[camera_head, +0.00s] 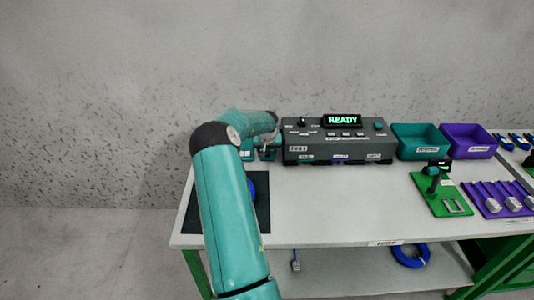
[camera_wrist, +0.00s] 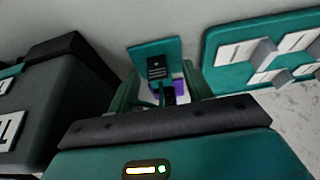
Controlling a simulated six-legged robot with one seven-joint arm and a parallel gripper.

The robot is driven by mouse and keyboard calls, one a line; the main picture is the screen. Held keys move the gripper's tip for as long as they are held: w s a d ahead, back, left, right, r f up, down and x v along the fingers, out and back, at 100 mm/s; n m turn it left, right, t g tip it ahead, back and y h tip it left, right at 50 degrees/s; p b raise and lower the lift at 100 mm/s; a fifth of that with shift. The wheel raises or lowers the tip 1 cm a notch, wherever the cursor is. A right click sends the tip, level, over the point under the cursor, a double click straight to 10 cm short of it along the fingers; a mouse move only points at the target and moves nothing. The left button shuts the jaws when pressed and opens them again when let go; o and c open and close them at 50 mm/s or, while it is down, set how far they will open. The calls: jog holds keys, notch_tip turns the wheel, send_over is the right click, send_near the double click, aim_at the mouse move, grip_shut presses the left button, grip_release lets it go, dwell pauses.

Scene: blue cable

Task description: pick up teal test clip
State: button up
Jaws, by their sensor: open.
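My gripper (camera_wrist: 162,88) is open in the wrist view, with its teal fingers on either side of a small teal piece with a black ribbed face (camera_wrist: 155,62). This piece looks like the teal test clip. A black part and a bit of purple show below it, between the fingers. Whether the fingers touch it I cannot tell. In the head view my gripper (camera_head: 268,152) is at the left end of the dark grey test box (camera_head: 338,142); the clip cannot be made out there. The test box also fills the left of the wrist view (camera_wrist: 55,105).
A teal panel with white labels and grey blocks (camera_wrist: 262,52) stands close on the right in the wrist view. The white table (camera_head: 330,205) also bears a teal bin (camera_head: 420,142), a purple bin (camera_head: 468,141), a green stand (camera_head: 442,205) and a black mat (camera_head: 192,215). The table's middle is clear.

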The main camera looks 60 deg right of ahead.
jog(key=c, duration=1)
jog(key=shift+r, duration=0.15)
